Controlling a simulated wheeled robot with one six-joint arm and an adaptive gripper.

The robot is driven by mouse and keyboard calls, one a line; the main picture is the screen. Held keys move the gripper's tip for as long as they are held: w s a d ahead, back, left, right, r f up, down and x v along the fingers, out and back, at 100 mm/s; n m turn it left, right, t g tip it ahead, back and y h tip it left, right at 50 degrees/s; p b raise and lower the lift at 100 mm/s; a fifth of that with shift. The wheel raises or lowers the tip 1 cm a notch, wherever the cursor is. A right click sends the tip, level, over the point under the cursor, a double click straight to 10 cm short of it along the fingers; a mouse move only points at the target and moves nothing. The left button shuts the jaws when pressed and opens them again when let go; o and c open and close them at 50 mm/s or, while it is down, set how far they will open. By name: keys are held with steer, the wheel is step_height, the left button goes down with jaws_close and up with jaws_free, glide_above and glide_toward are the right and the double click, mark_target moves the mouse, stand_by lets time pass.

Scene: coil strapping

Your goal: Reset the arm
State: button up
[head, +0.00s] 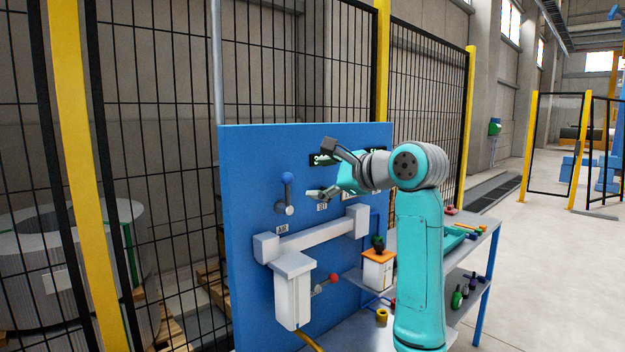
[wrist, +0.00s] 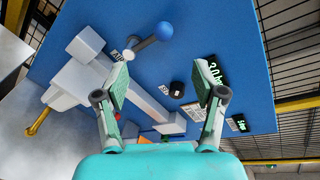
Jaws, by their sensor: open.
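My arm (head: 420,250) is teal and stands in front of a blue panel (head: 250,180). It is bent at the elbow, with the wrist reaching left toward the panel. My gripper (head: 318,195) is open and empty, in front of the panel beside a lever with a blue ball knob (head: 287,178). In the wrist view, my gripper (wrist: 166,88) has its two fingers spread wide. Between them a black knob (wrist: 177,88) shows on the panel. The blue ball (wrist: 164,31) is beyond the fingers, toward the top.
A white bar unit (head: 310,236) with a red-ball lever (head: 333,279) juts from the panel below my gripper. Green-lit displays (wrist: 214,72) are on the panel. A shelved bench (head: 475,238) stands at right. Mesh fencing (head: 160,120) and a coil (head: 60,250) are behind. Floor at far right is clear.

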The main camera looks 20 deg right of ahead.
stand_by(0.5)
steer(key=f, duration=0.9)
steer(key=a+f+n+h, duration=0.1)
steer(key=f, duration=0.8)
steer(key=a+f+n, duration=0.1)
steer(key=f, duration=0.7)
steer(key=shift+s+a+f+t+h, duration=0.25)
steer(key=shift+s+f+t+h, duration=0.05)
steer(key=shift+s+f, duration=0.1)
steer(key=s+a+f+n+h, duration=0.2)
steer(key=s+a+f+n, duration=0.15)
steer(key=s+f, duration=1)
steer(key=s+a+f+n+h, duration=0.15)
steer(key=s+f+n, duration=0.25)
steer(key=s+f, duration=0.9)
steer(key=s+a+r+n, duration=0.1)
steer(key=s+n, duration=0.5)
steer(key=s, duration=0.9)
steer(key=s+a+r+n, duration=0.1)
steer(key=s+n, duration=0.4)
steer(key=s, duration=1.1)
steer(key=shift+a+r+n, duration=0.35)
steer(key=shift+a+r, duration=0.05)
steer(key=shift+a, duration=0.45)
